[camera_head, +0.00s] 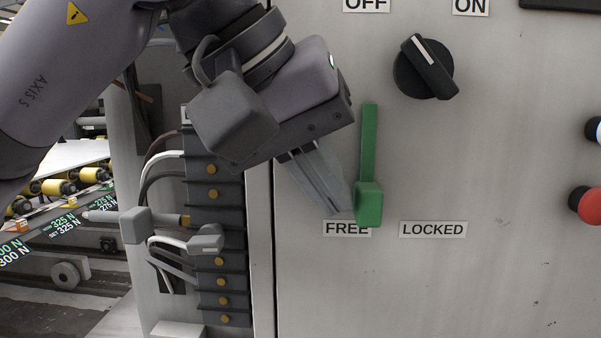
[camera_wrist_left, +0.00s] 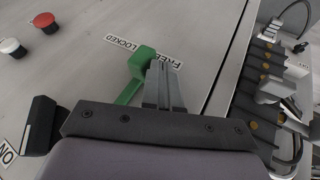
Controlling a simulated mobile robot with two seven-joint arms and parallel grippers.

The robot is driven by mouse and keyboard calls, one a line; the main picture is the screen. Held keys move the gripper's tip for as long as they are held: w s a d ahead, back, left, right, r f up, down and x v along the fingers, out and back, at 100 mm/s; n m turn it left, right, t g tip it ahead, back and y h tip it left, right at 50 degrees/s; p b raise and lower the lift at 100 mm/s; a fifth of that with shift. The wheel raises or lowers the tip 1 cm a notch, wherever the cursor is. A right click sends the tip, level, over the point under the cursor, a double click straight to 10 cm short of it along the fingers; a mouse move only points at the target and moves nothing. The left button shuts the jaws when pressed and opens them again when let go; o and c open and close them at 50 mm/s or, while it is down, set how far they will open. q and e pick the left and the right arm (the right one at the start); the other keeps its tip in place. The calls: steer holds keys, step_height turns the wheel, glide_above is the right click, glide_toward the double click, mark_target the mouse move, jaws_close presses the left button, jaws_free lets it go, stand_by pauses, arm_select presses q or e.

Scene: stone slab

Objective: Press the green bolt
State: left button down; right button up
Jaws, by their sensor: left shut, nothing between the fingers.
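The green bolt (camera_head: 369,203) is a green block at the bottom of a green bar, on the light grey panel (camera_head: 520,140). It sits just above the FREE label (camera_head: 346,229), left of the LOCKED label (camera_head: 433,229). My left gripper (camera_head: 345,210) is shut and empty, its fingertips at the left side of the bolt's block. In the left wrist view the bolt (camera_wrist_left: 141,62) stands just left of my closed fingers (camera_wrist_left: 164,68). I cannot tell whether they touch. My right gripper is not in view.
A black rotary knob (camera_head: 424,68) sits above right, under the OFF and ON labels. A red button (camera_head: 586,204) is at the right edge. Left of the panel edge are connectors with cables (camera_head: 210,205). The panel right of the bolt is clear.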

mark_target(381, 191)
arm_select(q)
steer(key=shift+d, duration=0.15)
steer(key=d+p, duration=0.1)
steer(key=d, duration=0.2)
steer(key=shift+d+r+p, duration=0.15)
steer(key=shift+d+p, duration=0.1)
steer(key=shift+p, duration=0.15)
steer(key=shift+d, duration=0.4)
